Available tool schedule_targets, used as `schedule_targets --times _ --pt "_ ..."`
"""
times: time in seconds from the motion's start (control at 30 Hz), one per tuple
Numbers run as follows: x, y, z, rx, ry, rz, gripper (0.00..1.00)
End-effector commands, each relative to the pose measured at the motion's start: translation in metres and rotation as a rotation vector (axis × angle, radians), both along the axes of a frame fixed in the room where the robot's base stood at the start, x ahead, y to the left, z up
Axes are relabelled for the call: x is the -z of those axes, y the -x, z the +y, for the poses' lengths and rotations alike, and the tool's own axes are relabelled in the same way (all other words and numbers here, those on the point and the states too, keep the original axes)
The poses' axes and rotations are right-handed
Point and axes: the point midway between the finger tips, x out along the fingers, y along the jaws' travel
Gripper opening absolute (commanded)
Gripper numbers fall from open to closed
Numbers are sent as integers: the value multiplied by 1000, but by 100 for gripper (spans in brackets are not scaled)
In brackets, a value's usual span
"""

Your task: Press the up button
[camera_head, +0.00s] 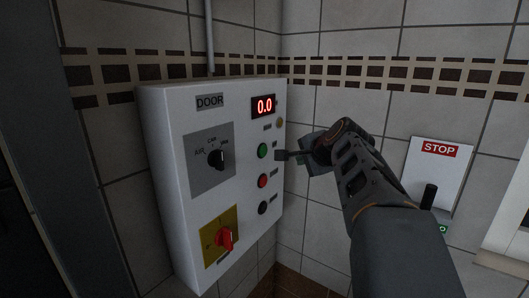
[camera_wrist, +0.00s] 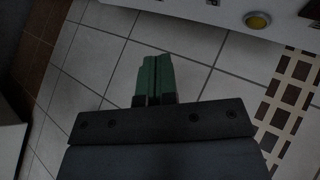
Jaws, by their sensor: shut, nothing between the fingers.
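A white control box (camera_head: 167,225) marked DOOR is on the tiled wall. Its right column holds a green button (camera_head: 263,151), a red button (camera_head: 263,181) and a black button (camera_head: 263,208). Their small labels are too blurred to read, so I cannot tell which one is marked up. My gripper (camera_head: 280,155) is shut and empty, just right of the green button. A gap to the button seems to show, but its depth is unclear. In the wrist view the closed fingers (camera_wrist: 153,75) point toward the box's edge at the top.
The box also has a red 0.0 display (camera_head: 263,106), a grey selector plate (camera_head: 200,178) with a black knob, and a red switch (camera_head: 225,239) on a yellow plate. A yellow lamp (camera_wrist: 257,20) shows in the wrist view. A STOP panel (camera_head: 439,151) is at right.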

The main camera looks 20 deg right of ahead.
Motion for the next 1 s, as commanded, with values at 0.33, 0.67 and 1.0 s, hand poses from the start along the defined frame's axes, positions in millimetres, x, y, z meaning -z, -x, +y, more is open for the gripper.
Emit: schedule_targets --times 0.33,0.67,1.0 --pt "1 -34 22 -5 0 1 0" --pt "1 -62 39 -3 -1 1 0" --pt "0 -71 45 -1 -1 1 0"
